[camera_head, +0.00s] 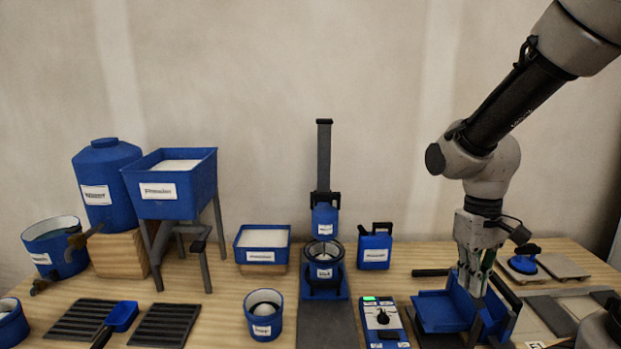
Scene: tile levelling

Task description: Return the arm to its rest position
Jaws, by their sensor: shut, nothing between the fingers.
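My arm comes in from the top right, and my gripper (476,290) points down at the right part of the table. It is shut, with nothing seen between its fingers. It stands in front of or over a blue tray-like holder (436,313); I cannot tell whether it touches it. The gripper hides part of that holder.
The wooden table (225,290) holds a mixing stand (323,160), a blue bucket (262,328), a blue jug (374,250), a control box (383,322) and a raised hopper (172,195). A suction cup (525,258) lies on a tile at right.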

